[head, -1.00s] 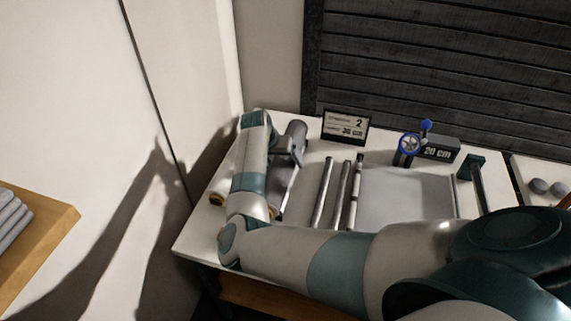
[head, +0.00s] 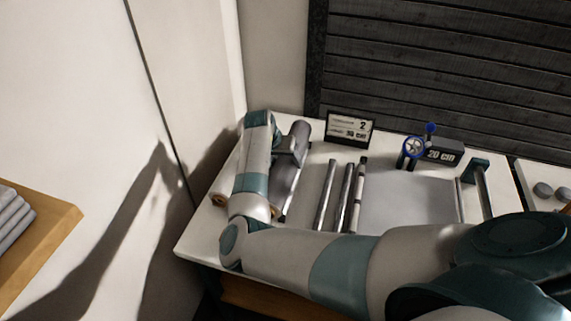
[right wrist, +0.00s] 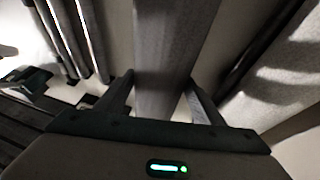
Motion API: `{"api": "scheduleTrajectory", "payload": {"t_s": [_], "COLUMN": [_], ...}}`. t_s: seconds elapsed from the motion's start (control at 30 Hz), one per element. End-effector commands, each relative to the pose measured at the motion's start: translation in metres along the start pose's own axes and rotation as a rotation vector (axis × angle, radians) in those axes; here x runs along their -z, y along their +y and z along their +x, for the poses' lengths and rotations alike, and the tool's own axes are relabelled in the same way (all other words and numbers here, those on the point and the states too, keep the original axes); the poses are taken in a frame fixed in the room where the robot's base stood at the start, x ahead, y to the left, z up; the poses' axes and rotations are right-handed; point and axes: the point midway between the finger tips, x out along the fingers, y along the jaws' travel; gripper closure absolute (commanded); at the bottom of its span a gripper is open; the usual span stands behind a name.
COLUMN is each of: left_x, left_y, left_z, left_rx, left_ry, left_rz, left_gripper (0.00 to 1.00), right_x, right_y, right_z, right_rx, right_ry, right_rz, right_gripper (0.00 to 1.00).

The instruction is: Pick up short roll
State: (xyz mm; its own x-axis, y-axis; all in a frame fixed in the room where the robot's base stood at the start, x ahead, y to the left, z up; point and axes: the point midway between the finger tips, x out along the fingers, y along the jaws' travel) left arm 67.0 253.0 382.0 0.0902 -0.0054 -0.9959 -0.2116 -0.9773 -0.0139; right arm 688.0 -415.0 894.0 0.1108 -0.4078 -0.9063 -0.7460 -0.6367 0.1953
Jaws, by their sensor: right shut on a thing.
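A grey roll (head: 301,130) lies along the left part of the white table, partly hidden by my right arm. My right gripper (head: 290,153) is at this roll and shut on it. In the right wrist view the grey roll (right wrist: 170,55) runs between the two fingers of the gripper (right wrist: 160,98). I cannot tell whether the roll is clear of the table. Another roll with a brown end (head: 217,199) lies to the left, mostly behind my forearm. My left gripper is not in view.
Several thin bars (head: 346,190) lie right of the roll, beside a flat grey sheet (head: 412,200). A sign (head: 349,128) and a dark 20 cm block (head: 444,151) stand at the back. A blue-and-white device (head: 411,151) is by the block. A wall closes the left side.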

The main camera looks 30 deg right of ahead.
Motion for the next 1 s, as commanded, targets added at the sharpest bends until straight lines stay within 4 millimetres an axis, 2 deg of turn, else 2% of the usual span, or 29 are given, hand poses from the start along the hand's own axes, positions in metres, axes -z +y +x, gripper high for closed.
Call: {"api": "scheduleTrajectory", "payload": {"t_s": [0.23, 0.47, 0.8, 1.0], "left_x": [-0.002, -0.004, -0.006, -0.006], "left_y": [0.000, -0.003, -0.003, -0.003], "left_z": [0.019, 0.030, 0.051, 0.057], "left_rx": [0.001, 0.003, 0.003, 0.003], "left_ry": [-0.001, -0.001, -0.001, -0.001], "left_rz": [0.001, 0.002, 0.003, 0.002], "left_gripper": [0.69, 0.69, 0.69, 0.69], "right_x": [0.012, 0.007, 0.002, -0.001], "right_y": [0.004, 0.052, 0.133, 0.165], "right_z": [-0.025, -0.015, -0.001, 0.004], "right_rx": [0.003, -0.002, -0.003, -0.002], "right_ry": [0.006, 0.003, 0.004, 0.003], "right_rz": [0.004, 0.007, 0.006, 0.003], "right_gripper": [0.75, 0.75, 0.75, 0.75]}}
